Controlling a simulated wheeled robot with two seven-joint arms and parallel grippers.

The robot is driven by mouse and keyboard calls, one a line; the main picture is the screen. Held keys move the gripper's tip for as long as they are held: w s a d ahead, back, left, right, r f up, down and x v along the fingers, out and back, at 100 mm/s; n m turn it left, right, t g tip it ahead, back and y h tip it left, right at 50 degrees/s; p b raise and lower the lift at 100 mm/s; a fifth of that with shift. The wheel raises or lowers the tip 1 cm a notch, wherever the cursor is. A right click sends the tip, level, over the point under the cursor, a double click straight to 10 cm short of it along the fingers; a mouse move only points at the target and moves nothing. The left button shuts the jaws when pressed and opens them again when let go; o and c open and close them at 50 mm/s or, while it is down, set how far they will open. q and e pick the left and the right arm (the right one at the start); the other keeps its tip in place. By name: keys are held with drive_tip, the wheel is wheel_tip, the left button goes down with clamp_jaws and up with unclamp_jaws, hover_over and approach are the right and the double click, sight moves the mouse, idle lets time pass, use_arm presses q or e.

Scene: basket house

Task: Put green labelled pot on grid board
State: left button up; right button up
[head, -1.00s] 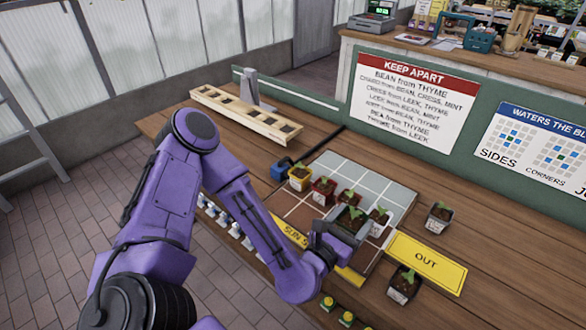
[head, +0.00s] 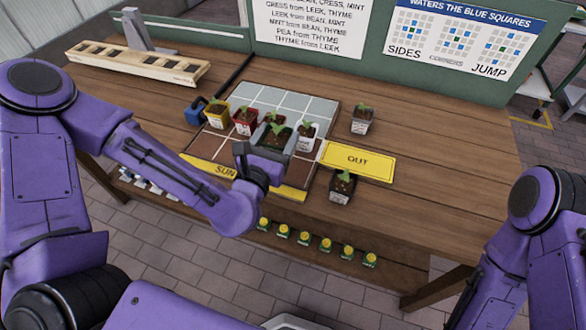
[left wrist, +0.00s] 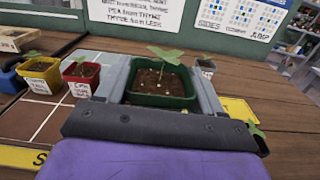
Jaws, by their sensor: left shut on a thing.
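My left gripper (head: 270,145) is shut on the green pot (left wrist: 160,84), which holds dark soil and a leafy seedling. In the left wrist view the pot sits upright between the two grey fingers; its label is hidden. The grid board (head: 290,100) lies on the table, with pale grey cells at the back and brown cells at the front. The held pot is over the front right part of the board; I cannot tell whether it touches it. My right arm is at the right of the head view, with its gripper out of frame.
A yellow pot (head: 217,116), a red pot (head: 244,123) and a white pot (head: 308,139) stand on the board near the held pot. A blue item (head: 195,110) is at its left edge. Dark pots (head: 361,126) (head: 341,194) flank the yellow OUT sign (head: 357,161). Table is clear farther right.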

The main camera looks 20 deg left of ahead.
use_arm(q)
drive_tip(key=w+d+f, duration=0.2)
drive_tip(key=f, duration=0.1)
drive_tip(key=w+f, duration=0.1)
drive_tip(key=f, duration=0.1)
drive_tip(key=shift+w+d+f, duration=0.1)
drive_tip(key=shift+w+d, duration=0.15)
drive_tip(key=shift+d, duration=0.15)
wheel_tip(320, 180, down, 3)
drive_tip(key=shift+d+r, duration=0.1)
drive_tip(key=shift+r, duration=0.05)
drive_tip(key=shift+f, duration=0.35)
use_arm(e)
drive_tip(key=shift+f, duration=0.7)
use_arm(q)
drive_tip(key=shift+f, duration=0.2)
drive_tip(key=o, duration=1.2)
use_arm(e)
drive_tip(key=shift+f, duration=0.15)
use_arm(q)
drive_tip(key=shift+o, duration=0.2)
